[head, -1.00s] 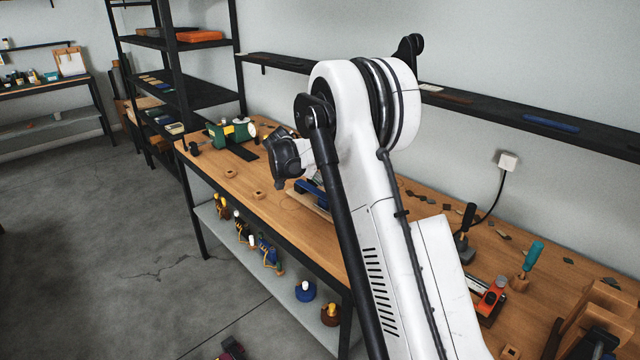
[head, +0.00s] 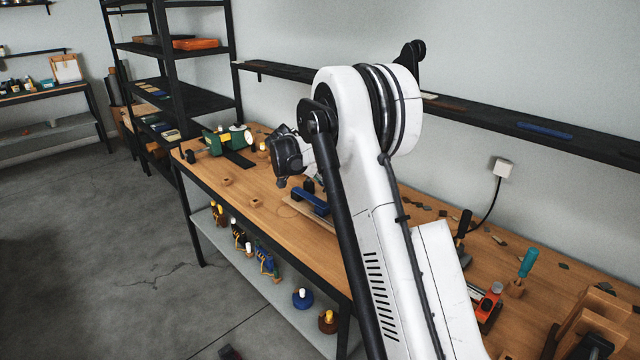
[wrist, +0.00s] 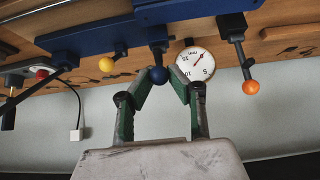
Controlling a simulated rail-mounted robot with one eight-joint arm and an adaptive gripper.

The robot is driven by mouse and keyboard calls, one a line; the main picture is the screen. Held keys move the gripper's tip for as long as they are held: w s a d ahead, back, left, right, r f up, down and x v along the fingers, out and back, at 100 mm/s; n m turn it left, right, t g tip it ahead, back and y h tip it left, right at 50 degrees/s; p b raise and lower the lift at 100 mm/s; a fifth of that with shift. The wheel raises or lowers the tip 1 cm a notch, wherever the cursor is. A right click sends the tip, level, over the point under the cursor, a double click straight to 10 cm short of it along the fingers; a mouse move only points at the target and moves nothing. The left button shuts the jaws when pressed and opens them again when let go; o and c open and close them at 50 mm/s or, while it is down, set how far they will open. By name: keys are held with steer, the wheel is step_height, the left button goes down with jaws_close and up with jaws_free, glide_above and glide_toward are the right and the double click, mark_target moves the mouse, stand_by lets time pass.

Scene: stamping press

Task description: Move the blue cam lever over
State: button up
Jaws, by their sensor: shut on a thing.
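In the head view, part of a blue fixture (head: 310,200) shows on the bench; my arm hides the rest, and the fingertips are not visible there.
A round dial gauge (wrist: 196,64) sits close behind the right finger. A red knob (wrist: 41,74) is further left. On the wooden bench (head: 240,190) stand a green machine (head: 228,138) and, to the right, hand tools. A dark wall shelf (head: 545,130) runs behind.

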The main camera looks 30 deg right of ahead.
steer(key=shift+w+d+r, duration=0.15)
steer(key=shift+d+r, duration=0.2)
steer(key=shift+d, duration=0.1)
steer(key=shift+w+d+r, duration=0.2)
steer(key=shift+d+r, duration=0.1)
steer(key=shift+d, duration=0.25)
steer(key=shift+w+d+r, duration=0.15)
steer(key=shift+d+r, duration=0.1)
steer(key=shift+d, duration=0.25)
steer(key=shift+c, duration=0.2)
steer(key=shift+d, duration=0.15)
steer(key=shift+w+d+r, duration=0.1)
steer(key=shift+w+d, duration=0.05)
steer(key=shift+d, duration=0.35)
steer(key=shift+w+d+r, duration=0.1)
steer(key=shift+w+d, duration=0.05)
steer(key=shift+d, duration=0.35)
jaws_close()
steer(key=shift+d, duration=0.1)
steer(key=shift+w+d+r, duration=0.1)
steer(key=shift+w+d, duration=0.05)
steer(key=shift+d, duration=0.35)
steer(key=shift+w+d, duration=0.15)
steer(key=shift+d, duration=0.3)
